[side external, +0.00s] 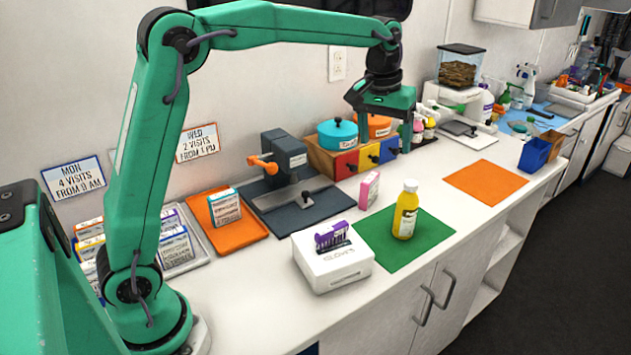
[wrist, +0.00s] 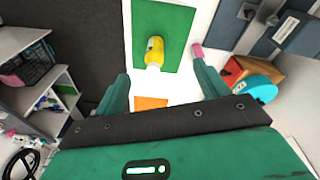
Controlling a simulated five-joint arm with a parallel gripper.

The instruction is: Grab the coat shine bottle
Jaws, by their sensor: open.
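A yellow bottle with a white label and pale cap (side external: 406,209) stands upright on a green mat (side external: 372,238) on the white counter; its label is too small to read. It is the likely coat shine bottle. In the wrist view the bottle (wrist: 155,50) shows beyond the fingers on the green mat (wrist: 176,22). My gripper (side external: 385,128) is raised above the counter, behind the bottle and apart from it. In the wrist view my gripper (wrist: 162,82) has its two fingers spread, with nothing held between them.
A pink box (side external: 369,190) stands behind the green mat. A white glove box (side external: 332,262) is at its left. An orange mat (side external: 486,180) lies clear at right.

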